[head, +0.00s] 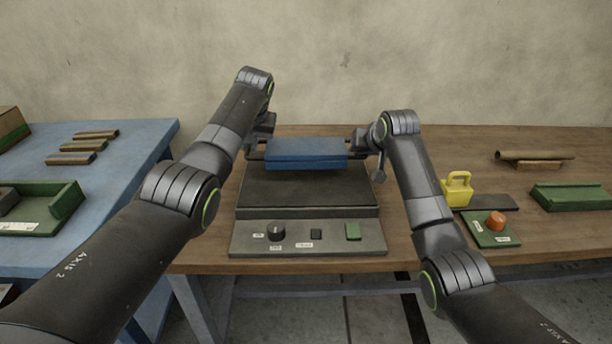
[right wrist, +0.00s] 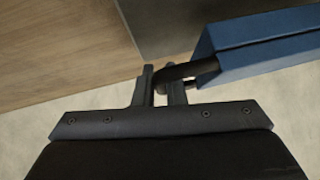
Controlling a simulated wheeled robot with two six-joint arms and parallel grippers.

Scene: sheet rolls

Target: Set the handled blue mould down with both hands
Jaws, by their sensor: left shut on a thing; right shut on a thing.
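The blue mould (head: 305,152) is a flat blue block with a dark handle at each end. It is held level over the rear part of the dark plate of a press-like machine (head: 306,192); I cannot tell whether it touches the plate. My left gripper (head: 258,152) is shut on the handle at its left end, partly hidden by my arm. My right gripper (head: 362,146) is shut on the handle at its right end. In the right wrist view the fingers (right wrist: 163,84) close around the dark handle beside the blue mould (right wrist: 255,48).
The machine's front panel has a black knob (head: 277,231) and a green button (head: 352,231). To the right are a yellow weight (head: 457,189), an orange button on a green base (head: 495,222), a green tray (head: 570,197) and a brown roll (head: 535,155).

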